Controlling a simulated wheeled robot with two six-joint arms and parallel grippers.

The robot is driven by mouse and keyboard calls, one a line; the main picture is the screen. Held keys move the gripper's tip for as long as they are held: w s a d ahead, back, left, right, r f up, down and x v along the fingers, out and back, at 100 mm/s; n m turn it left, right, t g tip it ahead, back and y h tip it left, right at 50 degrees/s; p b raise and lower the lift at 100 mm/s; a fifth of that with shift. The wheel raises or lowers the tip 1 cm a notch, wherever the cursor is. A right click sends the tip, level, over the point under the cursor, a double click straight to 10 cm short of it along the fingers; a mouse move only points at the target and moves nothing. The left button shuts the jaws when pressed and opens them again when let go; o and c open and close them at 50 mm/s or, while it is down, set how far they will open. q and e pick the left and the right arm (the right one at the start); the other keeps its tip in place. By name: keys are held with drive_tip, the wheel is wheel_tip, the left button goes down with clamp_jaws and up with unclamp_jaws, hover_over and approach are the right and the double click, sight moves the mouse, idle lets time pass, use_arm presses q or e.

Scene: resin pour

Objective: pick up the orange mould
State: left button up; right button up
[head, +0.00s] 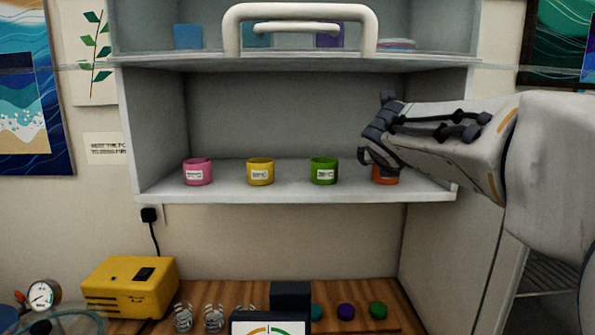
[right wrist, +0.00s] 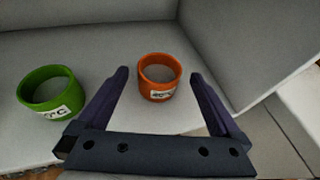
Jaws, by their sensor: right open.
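The orange mould (head: 385,177) is a small round cup at the right end of the middle shelf, partly hidden behind my right gripper in the head view. In the right wrist view the orange mould (right wrist: 158,90) stands upright, with a white label on its front. My right gripper (head: 366,160) reaches in from the right. In the right wrist view its two dark fingers (right wrist: 160,82) are spread wide, with the mould between and just beyond their tips. I cannot tell whether either finger touches it. My left gripper is not in view.
A green mould (head: 324,171) stands left of the orange one, then a yellow mould (head: 260,171) and a pink mould (head: 198,171). The shelf's side wall (right wrist: 250,45) is close on the right. Below is a wooden bench (head: 225,292) with a yellow box (head: 130,288).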

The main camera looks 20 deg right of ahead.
drive_tip(key=x, duration=0.7)
drive_tip(key=shift+f, duration=0.15)
drive_tip(key=c, duration=1.4)
